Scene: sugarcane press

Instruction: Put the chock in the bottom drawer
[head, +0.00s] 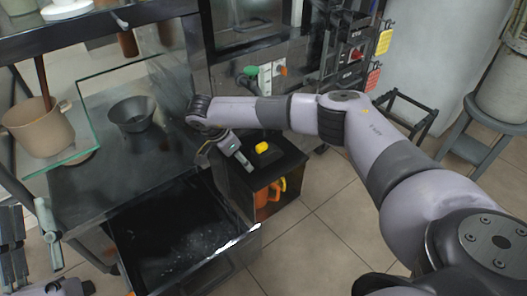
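A small dark block with a yellow top (262,147), which looks like the chock, sits on a low black cabinet (283,157) at the middle. An open drawer (190,240) with a dark, empty-looking interior is pulled out below the metal table; whether another drawer lies below it is hidden. My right gripper (232,156) is just left of the yellow-topped block, beside the cabinet top and near the drawer's back right corner. It seems apart from the block; its far finger is unclear. My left gripper (32,245) is at the lower left with its fingers apart and empty.
Orange items (268,194) sit inside the low cabinet. A dark bowl (132,113) stands on the metal table (95,190), left of it a beige pot (38,125) and a glass pane (85,130). A stool (470,130) stands at right. The tiled floor (320,225) is clear at centre.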

